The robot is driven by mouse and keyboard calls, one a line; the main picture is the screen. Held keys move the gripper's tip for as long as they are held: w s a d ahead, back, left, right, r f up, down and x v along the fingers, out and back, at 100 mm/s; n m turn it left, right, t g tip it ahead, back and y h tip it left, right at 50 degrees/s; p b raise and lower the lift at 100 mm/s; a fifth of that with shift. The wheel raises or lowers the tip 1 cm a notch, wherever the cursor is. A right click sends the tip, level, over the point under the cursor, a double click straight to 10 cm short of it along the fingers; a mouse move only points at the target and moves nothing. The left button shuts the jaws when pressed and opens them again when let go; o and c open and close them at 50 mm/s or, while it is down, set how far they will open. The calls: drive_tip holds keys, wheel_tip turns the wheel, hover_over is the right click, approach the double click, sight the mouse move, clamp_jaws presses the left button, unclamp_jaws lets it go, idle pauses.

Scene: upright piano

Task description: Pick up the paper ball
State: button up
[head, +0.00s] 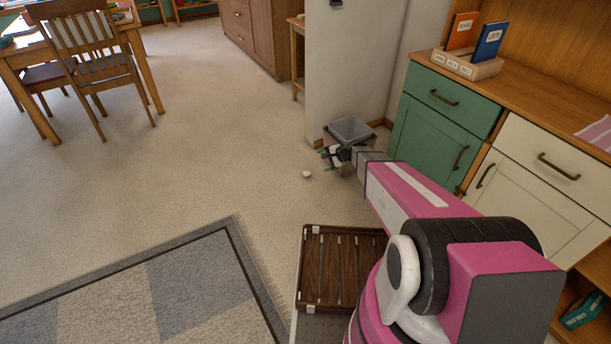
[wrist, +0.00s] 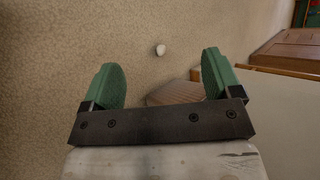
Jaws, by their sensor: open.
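The paper ball (head: 306,174) is a small white lump on the pale floor, left of the bin and just below and left of my gripper (head: 330,156) in the head view. In the wrist view, the paper ball (wrist: 160,49) lies beyond the green fingertips, roughly centred between them. My gripper (wrist: 162,66) is open, with its two green pads wide apart and nothing between them touching either pad. The ball is clear of the fingers, lying on bare floor.
A bin with a grey rim (head: 350,128) stands by the wall end, close behind my gripper. A brown wooden-looking shape (wrist: 175,92) shows between the fingers. A green cabinet (head: 440,115) stands to the right. Open floor (head: 200,170) lies left; a rug (head: 150,300) is nearer.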

drive_tip(key=w+a+f+m+t+y, duration=0.1)
drive_tip(key=w+a+f+m+t, duration=0.2)
drive_tip(key=w+f+m, duration=0.35)
drive_tip(key=w+a+f+m+t, duration=0.2)
drive_tip(key=w+f+m, duration=0.2)
drive_tip(key=w+f, duration=0.5)
drive_tip(key=m+t+h, duration=0.3)
drive_tip(key=m, duration=0.7)
approach(309, 174)
drive_tip(key=shift+x, duration=0.85)
drive_tip(key=shift+w+a+f, duration=0.15)
drive_tip(key=shift+w+f, duration=0.05)
drive_tip(key=x, duration=1)
drive_tip(key=shift+a+r, duration=0.1)
drive_tip(key=c, duration=1)
